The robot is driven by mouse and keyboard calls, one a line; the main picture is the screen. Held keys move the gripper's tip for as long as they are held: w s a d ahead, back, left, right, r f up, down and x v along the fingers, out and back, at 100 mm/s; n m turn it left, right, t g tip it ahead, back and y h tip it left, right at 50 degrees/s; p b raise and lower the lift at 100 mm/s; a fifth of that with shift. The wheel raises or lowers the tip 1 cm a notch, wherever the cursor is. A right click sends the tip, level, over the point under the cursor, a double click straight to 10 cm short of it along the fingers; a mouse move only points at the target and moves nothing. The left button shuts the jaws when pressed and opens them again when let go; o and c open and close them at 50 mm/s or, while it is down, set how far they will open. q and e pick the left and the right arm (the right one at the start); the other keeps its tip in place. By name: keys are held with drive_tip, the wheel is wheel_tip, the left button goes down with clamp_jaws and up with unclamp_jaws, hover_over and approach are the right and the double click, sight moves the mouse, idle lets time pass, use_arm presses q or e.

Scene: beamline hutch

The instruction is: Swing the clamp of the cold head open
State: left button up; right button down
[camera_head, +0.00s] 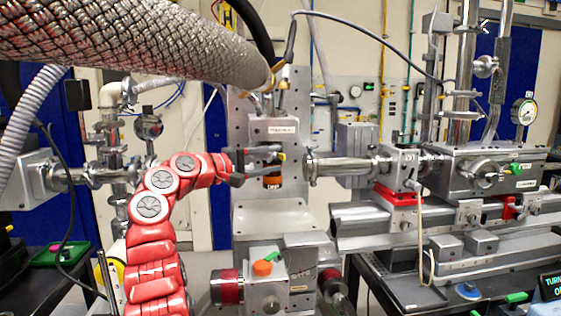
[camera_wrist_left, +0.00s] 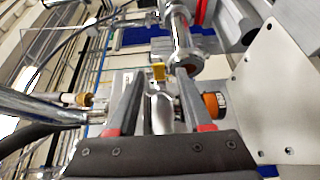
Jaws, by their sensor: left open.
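The cold head (camera_head: 272,130) is a grey block with a label on an upright metal plate in the middle of the head view. An orange ring (camera_head: 272,183) shows below it and as an orange knob-like part in the left wrist view (camera_wrist_left: 214,105). My left gripper (camera_head: 266,160), on the red arm, is at the front of the cold head, its jaws apart. In the left wrist view its two fingers (camera_wrist_left: 159,80) stand on either side of a silver part (camera_wrist_left: 161,108), perhaps the clamp. I cannot tell whether they touch it. My right gripper is not seen.
A thick braided hose (camera_head: 130,40) crosses the upper left, above my left arm. A beam pipe (camera_head: 340,168) leads right from the cold head to grey chambers (camera_head: 480,170) on a rail. A block with an orange knob (camera_head: 262,268) stands below, in front.

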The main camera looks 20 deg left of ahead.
use_arm(q)
drive_tip(key=b+v, duration=0.2)
drive_tip(key=v, duration=1.2)
drive_tip(key=shift+r, duration=0.1)
